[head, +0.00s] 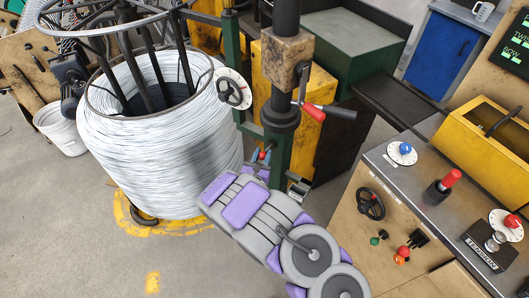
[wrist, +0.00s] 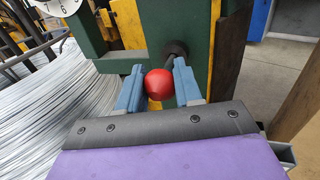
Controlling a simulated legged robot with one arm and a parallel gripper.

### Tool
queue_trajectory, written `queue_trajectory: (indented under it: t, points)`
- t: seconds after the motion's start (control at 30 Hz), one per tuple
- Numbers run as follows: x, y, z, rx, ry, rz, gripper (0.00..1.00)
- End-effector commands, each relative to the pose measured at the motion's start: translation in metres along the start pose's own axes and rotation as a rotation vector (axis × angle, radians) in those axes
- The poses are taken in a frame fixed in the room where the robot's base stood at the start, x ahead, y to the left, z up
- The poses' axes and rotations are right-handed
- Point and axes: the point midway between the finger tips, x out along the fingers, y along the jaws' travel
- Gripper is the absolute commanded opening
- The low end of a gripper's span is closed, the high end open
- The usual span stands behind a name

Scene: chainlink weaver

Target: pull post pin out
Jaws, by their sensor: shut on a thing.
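The post pin shows in the wrist view as a red ball knob (wrist: 159,85) with a dark stem running into a dark round collar (wrist: 177,48) on the green post (wrist: 193,22). My gripper (wrist: 158,88) has its two blue-grey fingers on either side of the red knob, shut on it. In the head view my gripper (head: 260,158) is at the front of the green post (head: 278,155), low down, with a bit of red between the fingers. The pin's inner end is hidden in the post.
A large coil of pale wire (head: 160,140) stands close left of my arm. A control bench (head: 420,175) with knobs and levers stands to the right. Floor at lower left is clear.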

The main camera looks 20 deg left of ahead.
Motion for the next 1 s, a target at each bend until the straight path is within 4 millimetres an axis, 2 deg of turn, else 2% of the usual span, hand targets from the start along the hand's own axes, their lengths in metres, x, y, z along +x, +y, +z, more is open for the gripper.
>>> queue_trajectory:
  t: [0.03, 0.4, 0.83, 0.87, 1.0]
  points:
    - [-0.004, 0.006, 0.004, 0.001, -0.006, 0.012, 0.00]
    - [-0.029, 0.014, 0.002, 0.005, -0.004, 0.015, 0.00]
    - [-0.035, 0.016, 0.000, 0.006, -0.001, 0.017, 0.00]
    - [-0.035, 0.016, 0.000, 0.006, -0.001, 0.017, 0.35]
    - [-0.035, 0.015, 0.000, 0.006, -0.001, 0.016, 0.49]
